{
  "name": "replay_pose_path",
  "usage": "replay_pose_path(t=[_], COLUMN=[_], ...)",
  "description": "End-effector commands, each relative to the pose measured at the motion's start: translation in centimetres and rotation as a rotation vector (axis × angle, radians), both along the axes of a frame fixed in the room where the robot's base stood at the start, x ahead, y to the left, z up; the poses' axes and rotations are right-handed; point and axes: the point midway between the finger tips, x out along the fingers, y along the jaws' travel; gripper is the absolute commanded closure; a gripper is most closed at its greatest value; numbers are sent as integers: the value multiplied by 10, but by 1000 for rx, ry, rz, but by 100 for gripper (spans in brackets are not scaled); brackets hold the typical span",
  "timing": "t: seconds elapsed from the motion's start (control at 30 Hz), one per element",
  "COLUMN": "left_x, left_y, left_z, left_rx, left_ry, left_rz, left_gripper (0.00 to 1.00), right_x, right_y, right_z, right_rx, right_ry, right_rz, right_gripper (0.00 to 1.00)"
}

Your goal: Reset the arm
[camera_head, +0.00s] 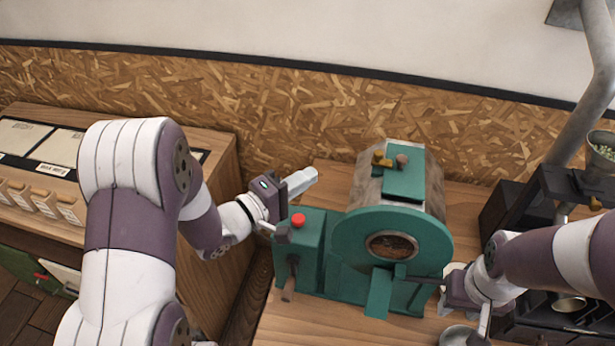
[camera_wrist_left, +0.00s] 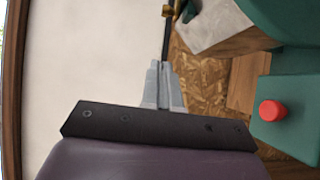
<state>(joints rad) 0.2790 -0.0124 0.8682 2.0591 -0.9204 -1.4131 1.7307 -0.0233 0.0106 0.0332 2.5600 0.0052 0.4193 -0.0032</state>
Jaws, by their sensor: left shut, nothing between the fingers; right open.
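My left gripper (camera_head: 303,181) is in the head view above the left rear side of the green roaster (camera_head: 392,225), beside its red button (camera_head: 298,220). Its fingers are together and hold nothing. In the left wrist view the closed fingers of my left gripper (camera_wrist_left: 163,68) point toward the wall, with the red button (camera_wrist_left: 272,110) to the right. My right gripper (camera_head: 484,322) is low at the right front of the roaster, near a metal bowl (camera_head: 457,335). Its fingertips are partly hidden by my arm.
The roaster stands on a wooden table (camera_head: 333,185) with dark beans in its round front window (camera_head: 391,246). A second wooden counter (camera_head: 219,150) with trays stands at left. At right are a dark stand (camera_head: 509,212), a grey pipe (camera_head: 583,115) and a container of green beans (camera_head: 602,152).

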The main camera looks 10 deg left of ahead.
Motion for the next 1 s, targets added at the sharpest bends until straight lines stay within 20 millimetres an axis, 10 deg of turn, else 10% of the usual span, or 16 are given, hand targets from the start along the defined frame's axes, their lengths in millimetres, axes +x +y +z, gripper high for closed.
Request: replay_pose_path(t=[0.33,0.47,0.67,0.83,1.0], left_x=[1,2,-80,-164,-157], left_y=[1,37,105,73,49], left_z=[-5,-68,-150,-157,-150], left_rx=[70,575,1386,1445,1451], left_ry=[-24,68,511,705,633], left_rz=[2,86,-208,-647,-655], left_gripper=[100,100,100,100,100], right_x=[0,0,0,0,0], right_y=[0,0,0,0,0], right_z=[0,0,-27,-57,-71], right_rx=[0,0,0,0,0], right_ry=[0,0,0,0,1], right_rz=[0,0,0,0,0], right_gripper=[57,57,57,57,57])
